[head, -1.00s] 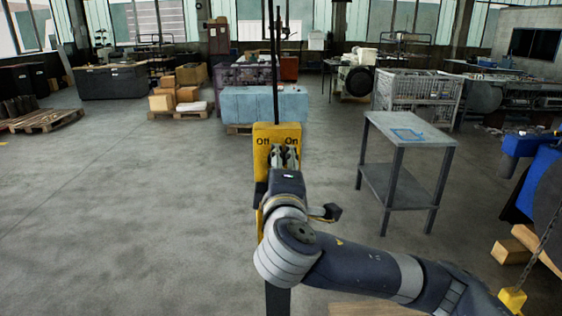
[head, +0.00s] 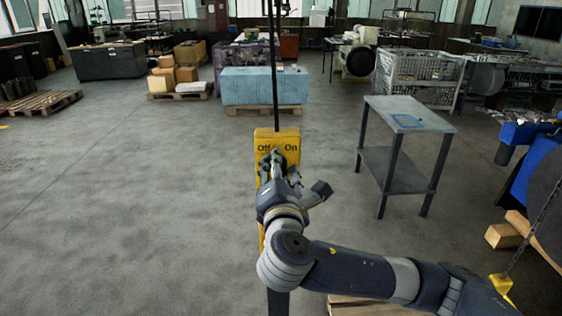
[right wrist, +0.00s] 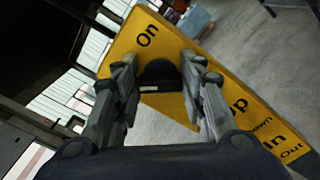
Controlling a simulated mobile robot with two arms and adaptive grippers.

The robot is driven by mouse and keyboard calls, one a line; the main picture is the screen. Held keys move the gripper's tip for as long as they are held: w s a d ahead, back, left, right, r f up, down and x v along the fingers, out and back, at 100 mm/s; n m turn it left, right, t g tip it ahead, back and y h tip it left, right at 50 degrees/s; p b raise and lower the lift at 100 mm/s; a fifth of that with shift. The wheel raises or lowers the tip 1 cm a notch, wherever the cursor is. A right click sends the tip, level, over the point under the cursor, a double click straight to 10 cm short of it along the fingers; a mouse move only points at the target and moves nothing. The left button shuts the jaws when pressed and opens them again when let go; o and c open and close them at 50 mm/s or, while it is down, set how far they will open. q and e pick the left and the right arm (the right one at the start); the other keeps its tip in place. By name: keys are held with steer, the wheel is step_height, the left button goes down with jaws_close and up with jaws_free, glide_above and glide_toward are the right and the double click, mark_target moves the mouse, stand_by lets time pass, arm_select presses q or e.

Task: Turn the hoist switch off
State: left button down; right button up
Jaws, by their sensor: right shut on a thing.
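The yellow hoist control box (head: 290,150) hangs on a dark cable in the middle of the head view, with "Off" and "On" printed along its top. It also shows in the right wrist view (right wrist: 215,95), tilted, with "On" and other words readable. The black switch knob (right wrist: 160,76) sits between the fingers of my right gripper (right wrist: 162,80), which is shut on it. In the head view my right gripper (head: 276,163) is at the front of the box, just below the lettering, and hides the knob. My left gripper is out of view.
A grey side table (head: 410,113) stands to the right of the box. A blue crate (head: 264,87) on a pallet is behind it. Blue machinery and a chain with a yellow hook are at the right edge. The floor to the left is clear.

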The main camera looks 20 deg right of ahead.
steer(key=shift+n+p, duration=0.3)
steer(key=shift+n, duration=0.1)
steer(key=shift+f, duration=0.15)
steer(key=o, duration=1.1)
steer(key=shift+a, duration=0.1)
steer(key=shift+c, duration=0.2)
steer(key=v, duration=1.2)
